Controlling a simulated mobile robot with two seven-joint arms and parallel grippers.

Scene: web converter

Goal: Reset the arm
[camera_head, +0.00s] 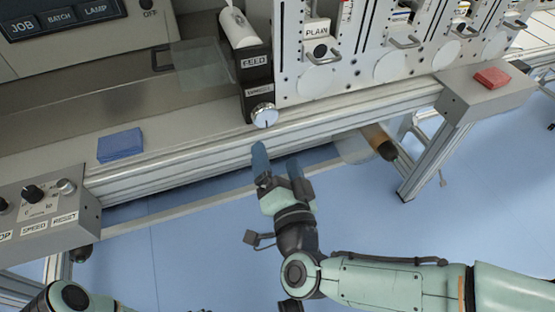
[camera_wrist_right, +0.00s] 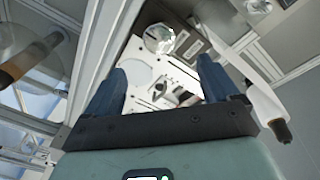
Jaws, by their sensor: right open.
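My right gripper (camera_head: 277,158) is open and empty, its two blue fingers apart. It is in front of the machine's metal rail, over the blue floor in the head view, below a silver knob (camera_head: 264,115). My right arm comes in from the lower right. In the right wrist view the open fingers (camera_wrist_right: 162,70) have nothing between them, and the silver knob (camera_wrist_right: 159,39) shows beyond them. Only a green link of my left arm shows at the bottom left; the left gripper is out of the picture.
The machine's long rail (camera_head: 180,168) crosses the view. A control box (camera_head: 45,215) stands at left, a blue block (camera_head: 120,145) on the ledge, a red block (camera_head: 491,78) at right. A brown-ended roller (camera_head: 378,142) sits under the rail. The floor in front looks clear.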

